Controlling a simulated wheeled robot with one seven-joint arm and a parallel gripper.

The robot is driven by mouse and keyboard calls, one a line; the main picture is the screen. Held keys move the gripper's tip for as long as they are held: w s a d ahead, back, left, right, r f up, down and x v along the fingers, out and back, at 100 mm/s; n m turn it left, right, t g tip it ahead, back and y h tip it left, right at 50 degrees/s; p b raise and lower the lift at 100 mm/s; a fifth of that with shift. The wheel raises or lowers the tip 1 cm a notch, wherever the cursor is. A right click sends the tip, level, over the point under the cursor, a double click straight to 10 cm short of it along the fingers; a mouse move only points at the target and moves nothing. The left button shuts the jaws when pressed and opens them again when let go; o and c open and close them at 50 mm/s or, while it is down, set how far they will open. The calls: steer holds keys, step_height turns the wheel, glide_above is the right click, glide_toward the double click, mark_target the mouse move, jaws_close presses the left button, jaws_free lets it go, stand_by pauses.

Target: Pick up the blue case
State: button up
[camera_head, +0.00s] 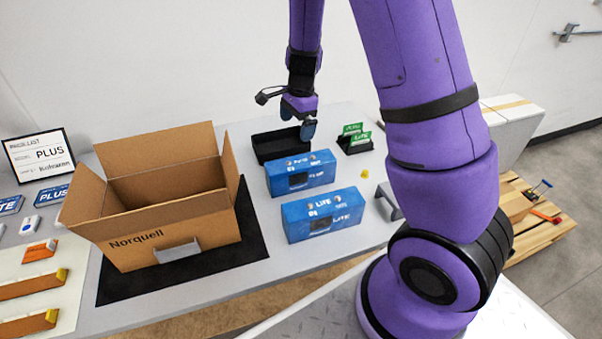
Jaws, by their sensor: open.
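Two blue printed cases lie on the grey table right of the open carton. The rear blue case (318,166) and the front blue case (345,203) both have a dark opening in the front face; the front one reads "LIFE". I cannot tell which one the task means. My gripper (300,122) is open and empty. It hangs in the picture above and behind the rear case, by the right end of a black tray (262,139), apart from both cases.
An open cardboard carton (150,253) stands on a black mat (243,257) at left. A small black holder (357,149) with green cards stands right of the tray. A price sign (40,155), blue cards and orange items lie at far left. A wooden pallet (540,235) is at right.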

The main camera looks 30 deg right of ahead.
mark_target(301, 161)
steer(key=f+m, duration=0.1)
steer(key=f, duration=0.1)
steer(key=w+d+f, duration=0.1)
steer(key=f, duration=0.1)
steer(key=d+f+m+h, duration=0.1)
steer(key=f, duration=0.2)
steer(key=shift+w+d+m+g, duration=0.15)
steer(key=shift+w+m+g, duration=0.1)
steer(key=shift+m+g, duration=0.05)
step_height(301, 161, down, 4)
steer(key=shift+f, duration=0.25)
steer(key=shift+s+a+f, duration=0.1)
steer(key=shift+a+f, duration=0.05)
steer(key=shift+f, duration=1.3)
steer(key=shift+s+a+f, duration=0.1)
steer(key=shift+f, duration=1.35)
steer(key=c, duration=1.5)
